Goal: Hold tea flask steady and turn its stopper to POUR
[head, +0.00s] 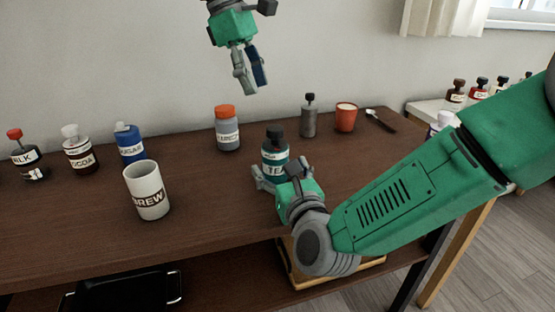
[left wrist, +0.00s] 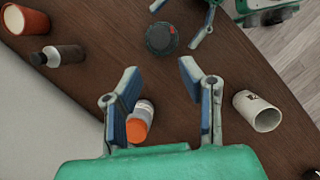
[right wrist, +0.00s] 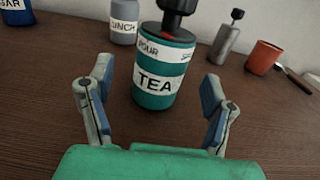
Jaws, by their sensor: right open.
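The teal tea flask (head: 275,158) stands upright on the brown table, with a black stopper (head: 275,133) on top. In the right wrist view the flask (right wrist: 163,88) shows a TEA label and an upper band reading POUR. A red mark lies below the stopper (right wrist: 177,8), whose top is cut off. My right gripper (head: 279,172) is open, low at the flask, one finger on each side with gaps. My left gripper (head: 250,88) is open and empty, raised above the table behind the flask. Its wrist view shows the flask's dark top (left wrist: 161,38) beyond the fingers.
An orange-capped grey bottle (head: 227,130) stands behind left of the flask. A grey bottle (head: 309,118) and an orange cup (head: 346,117) stand behind right. A BREW mug (head: 148,192) is at front left, with several bottles beyond it. The table front edge is close.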

